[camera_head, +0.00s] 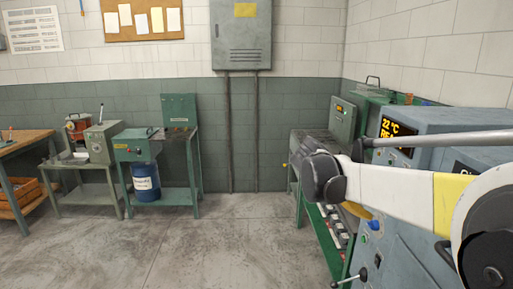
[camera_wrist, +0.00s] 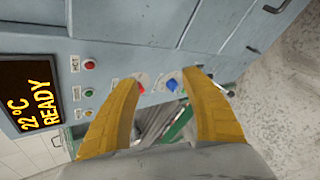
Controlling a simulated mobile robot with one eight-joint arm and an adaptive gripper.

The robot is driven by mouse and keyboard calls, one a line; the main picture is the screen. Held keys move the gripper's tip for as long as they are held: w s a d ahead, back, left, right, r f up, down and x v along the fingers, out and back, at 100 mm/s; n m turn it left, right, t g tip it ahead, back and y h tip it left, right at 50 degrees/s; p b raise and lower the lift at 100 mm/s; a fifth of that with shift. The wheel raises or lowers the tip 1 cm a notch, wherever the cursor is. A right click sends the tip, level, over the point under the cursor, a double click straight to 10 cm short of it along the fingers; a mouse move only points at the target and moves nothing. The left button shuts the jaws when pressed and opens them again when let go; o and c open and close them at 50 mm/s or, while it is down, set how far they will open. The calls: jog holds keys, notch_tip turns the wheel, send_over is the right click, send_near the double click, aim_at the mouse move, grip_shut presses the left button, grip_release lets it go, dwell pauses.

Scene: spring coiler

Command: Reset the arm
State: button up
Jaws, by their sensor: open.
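My gripper (camera_wrist: 163,80) shows in the wrist view as two yellow fingers, spread apart with nothing between them. They are in front of the blue-grey machine (camera_wrist: 130,62), near a blue knob (camera_wrist: 172,84) and a red control that is partly hidden by the left finger. In the head view my arm reaches in from the right, in front of the machine (camera_head: 450,120). A bit of a yellow finger (camera_head: 356,210) shows below the dark wrist; the rest of the gripper is hidden there.
The machine's display (camera_wrist: 30,97) reads 22 °C READY, beside small red, green and yellow buttons. A green bench (camera_head: 328,238) with parts stands below my wrist. Benches with machines and a blue drum (camera_head: 146,183) stand at left. The middle floor (camera_head: 225,235) is clear.

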jog(key=s+a+f+m+t+y, duration=0.1)
jog(key=s+a+f+m+y, duration=0.1)
jog(key=s, duration=0.6)
jog(key=s+a+f+m+t+y, duration=0.2)
jog(key=s+a, duration=0.4)
jog(key=s, duration=0.3)
jog(key=s+a+f+m+t+y, duration=0.1)
jog(key=s+a+f+m+y, duration=0.3)
jog(key=s, duration=0.5)
jog(key=shift+s+f+y, duration=0.15)
jog(key=shift+f+y, duration=0.5)
jog(key=shift+y, duration=0.35)
jog(key=shift+a, duration=0.1)
